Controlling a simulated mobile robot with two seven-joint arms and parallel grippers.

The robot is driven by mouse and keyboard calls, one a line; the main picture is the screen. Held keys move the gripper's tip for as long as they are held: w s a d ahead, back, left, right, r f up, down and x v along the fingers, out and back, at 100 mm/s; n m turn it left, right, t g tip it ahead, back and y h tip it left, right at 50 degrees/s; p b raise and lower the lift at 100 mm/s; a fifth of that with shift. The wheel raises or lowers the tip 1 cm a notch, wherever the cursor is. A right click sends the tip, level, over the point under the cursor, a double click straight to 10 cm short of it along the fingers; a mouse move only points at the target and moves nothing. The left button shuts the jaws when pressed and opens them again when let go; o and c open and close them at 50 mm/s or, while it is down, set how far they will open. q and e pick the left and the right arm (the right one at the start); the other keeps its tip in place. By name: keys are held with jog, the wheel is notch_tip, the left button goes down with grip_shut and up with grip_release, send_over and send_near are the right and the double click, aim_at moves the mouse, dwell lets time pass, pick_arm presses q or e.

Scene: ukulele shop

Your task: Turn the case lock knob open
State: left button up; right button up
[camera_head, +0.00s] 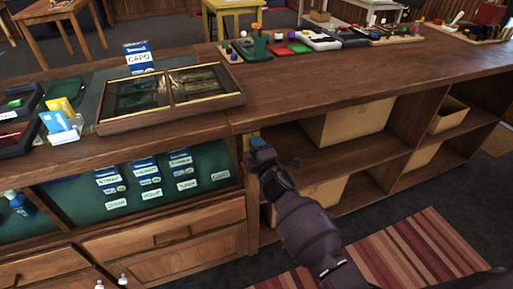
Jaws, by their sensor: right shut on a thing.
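The case (60,195) is built into the front of the wooden counter, with a green-lined inside and hanging string packets. My right gripper (258,147) is at the post at the right end of the case, just under the counter top. It is shut on the case lock knob, which is mostly hidden behind the fingers, so its turn angle cannot be told. My right arm reaches up to it from the lower right. My left gripper is not in view.
The counter top (300,85) carries a flat glazed wooden box (120,127), a CAPO packet (138,58) and small goods along its back. Open shelves with cardboard boxes (345,122) are right of my gripper. A striped rug (420,250) lies on the floor.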

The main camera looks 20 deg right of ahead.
jog(key=o, duration=0.9)
jog(key=s, duration=0.5)
jog(key=s+p, duration=0.1)
jog(key=s, duration=0.5)
jog(key=shift+d, duration=0.2)
jog(key=shift+w, duration=0.1)
jog(key=s+d+f+m+g, duration=0.2)
jog(key=s+f+m, duration=0.2)
jog(key=s, duration=0.5)
jog(key=s+d+f+m+g, duration=0.2)
jog(key=s+f+m, duration=0.1)
jog(key=s+m, duration=0.4)
jog(key=s+d+f+m+g, duration=0.2)
jog(key=s+m, duration=0.4)
jog(key=s, duration=0.5)
jog(key=shift+s+d+f+g+h, duration=0.15)
jog(key=shift+f+g, duration=0.1)
jog(key=shift+f, duration=0.45)
jog(key=shift+w+d+f+g+h, duration=0.15)
jog(key=shift+f+g, duration=0.1)
jog(key=shift+f, duration=0.4)
